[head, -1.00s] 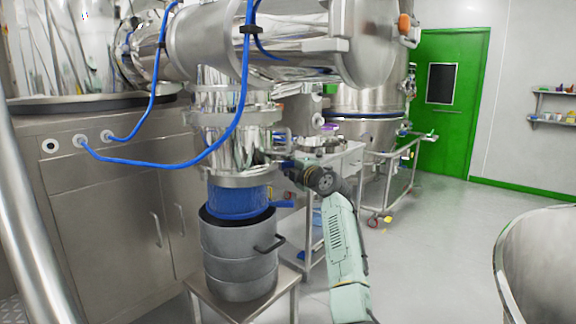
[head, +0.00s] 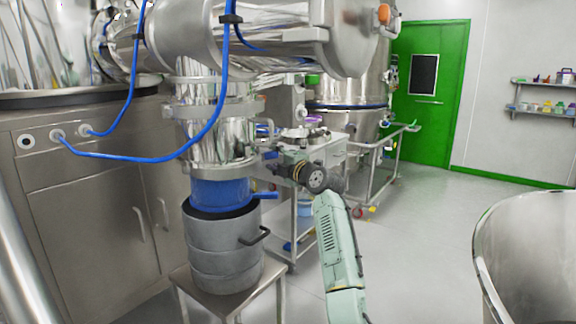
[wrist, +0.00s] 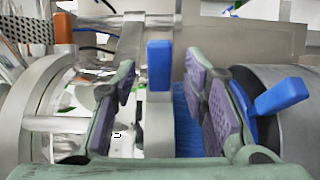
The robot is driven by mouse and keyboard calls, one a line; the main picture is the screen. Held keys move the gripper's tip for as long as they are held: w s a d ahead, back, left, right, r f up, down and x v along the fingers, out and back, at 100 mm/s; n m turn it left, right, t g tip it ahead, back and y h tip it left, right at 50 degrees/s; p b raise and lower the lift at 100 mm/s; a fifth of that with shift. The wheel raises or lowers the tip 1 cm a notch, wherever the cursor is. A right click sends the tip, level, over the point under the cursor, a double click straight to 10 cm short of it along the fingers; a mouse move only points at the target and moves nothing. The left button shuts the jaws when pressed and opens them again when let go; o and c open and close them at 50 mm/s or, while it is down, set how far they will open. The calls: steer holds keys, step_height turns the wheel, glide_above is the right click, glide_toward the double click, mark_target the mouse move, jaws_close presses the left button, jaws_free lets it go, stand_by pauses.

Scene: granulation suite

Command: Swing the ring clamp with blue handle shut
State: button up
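The ring clamp shows in the wrist view as a grey metal band with a blue block handle (wrist: 159,65) on it. The handle appears between my fingers, farther from the camera; I see no clear contact. My gripper (wrist: 165,95) is open and empty, its two purple-padded fingers spread apart. In the head view my gripper (head: 271,168) is just right of the steel column's lower flange (head: 220,169). The clamp's handle cannot be made out there. Another blue lever (head: 265,195) sticks out right of the blue sleeve, below my gripper; it also shows in the wrist view (wrist: 280,97).
A grey pot (head: 222,250) with a black side handle stands on a small steel table (head: 190,283) under the column. A steel trolley (head: 325,160) is behind my arm. A large steel vessel (head: 530,260) is at the right. Open floor lies between.

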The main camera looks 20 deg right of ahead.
steer(key=v, duration=0.8)
steer(key=shift+s, duration=0.3)
steer(key=shift+d+r, duration=0.1)
steer(key=shift+s, duration=0.1)
steer(key=shift+c, duration=0.6)
steer(key=b+v, duration=0.1)
steer(key=b, duration=0.1)
steer(key=b+v, duration=0.2)
steer(key=f+b+v, duration=0.1)
steer(key=b+v, duration=0.1)
steer(key=shift+s, duration=0.25)
steer(key=c, duration=0.6)
steer(key=shift+r, duration=0.25)
steer(key=shift+c, duration=0.4)
steer(key=p+x, duration=0.5)
steer(key=x, duration=0.7)
steer(key=shift+w+r, duration=0.1)
steer(key=shift+w, duration=0.05)
jaws_close()
steer(key=shift+w+a+p, duration=0.3)
steer(key=shift+w+a, duration=0.05)
steer(key=shift+w, duration=0.35)
